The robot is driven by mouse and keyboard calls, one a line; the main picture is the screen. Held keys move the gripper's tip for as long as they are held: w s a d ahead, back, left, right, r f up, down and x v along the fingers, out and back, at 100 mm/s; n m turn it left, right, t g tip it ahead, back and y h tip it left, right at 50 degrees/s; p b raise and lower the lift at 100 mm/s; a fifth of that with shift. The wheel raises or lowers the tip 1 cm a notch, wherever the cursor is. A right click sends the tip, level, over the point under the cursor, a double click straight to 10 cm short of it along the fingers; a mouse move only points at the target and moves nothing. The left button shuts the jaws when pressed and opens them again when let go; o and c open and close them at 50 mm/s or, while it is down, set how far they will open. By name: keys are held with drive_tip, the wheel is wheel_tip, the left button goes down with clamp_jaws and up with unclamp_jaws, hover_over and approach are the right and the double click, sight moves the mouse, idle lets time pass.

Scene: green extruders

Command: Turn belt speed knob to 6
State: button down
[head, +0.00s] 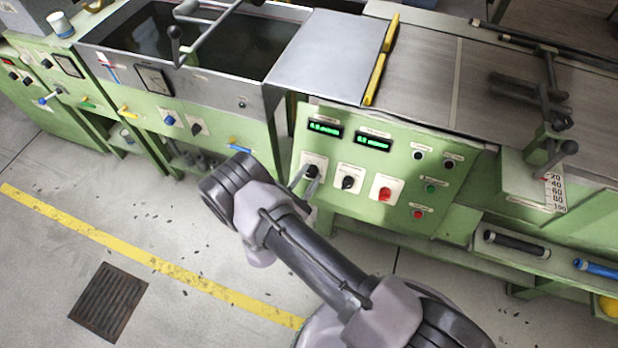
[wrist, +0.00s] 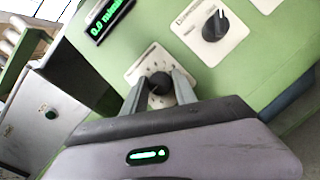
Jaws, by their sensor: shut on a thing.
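A black rotary knob (head: 313,170) sits on a white dial plate on the green control panel (head: 455,205), below the left green display. In the wrist view the same knob (wrist: 159,82) is between the two grey fingers of my gripper (wrist: 160,88). The fingers are shut on its sides. In the head view my gripper (head: 307,179) reaches the panel from the lower left. Part of the dial plate shows around the knob, but its numbers and the knob's pointer cannot be read. The display above (wrist: 108,18) appears to read 0.0 m/min.
A second black knob (head: 348,183) is just right, also in the wrist view (wrist: 215,25). A red button (head: 385,193) and several small buttons are further right. A blue-handled valve (head: 239,147) lies left. The floor in front is open.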

drive_tip(key=m+g+h, duration=0.1)
drive_tip(key=m, duration=0.3)
drive_tip(key=m+g, duration=0.1)
drive_tip(key=m, duration=0.2)
drive_tip(key=shift+a+m+g+h, duration=0.1)
drive_tip(key=shift+m+g+h, duration=0.3)
drive_tip(key=m+g, duration=0.1)
drive_tip(key=m, duration=0.2)
drive_tip(key=m+g+p, duration=0.1)
drive_tip(key=m, duration=0.1)
drive_tip(key=shift+r+m, duration=0.2)
drive_tip(key=shift+m, duration=0.2)
drive_tip(key=m+g+y+p, duration=0.1)
drive_tip(key=m+p, duration=0.1)
drive_tip(key=m, duration=0.1)
drive_tip(key=m+g+y+p, duration=0.1)
drive_tip(key=m, duration=0.1)
drive_tip(key=shift+w+r+m+p, duration=0.1)
drive_tip(key=shift+r+m+p, duration=0.05)
drive_tip(key=shift+m+p, duration=0.25)
drive_tip(key=shift+m+g+y+p, duration=0.3)
drive_tip(key=shift+m+y+p, duration=0.7)
drive_tip(key=shift+m, duration=1.1)
drive_tip(key=c, duration=1)
unclamp_jaws()
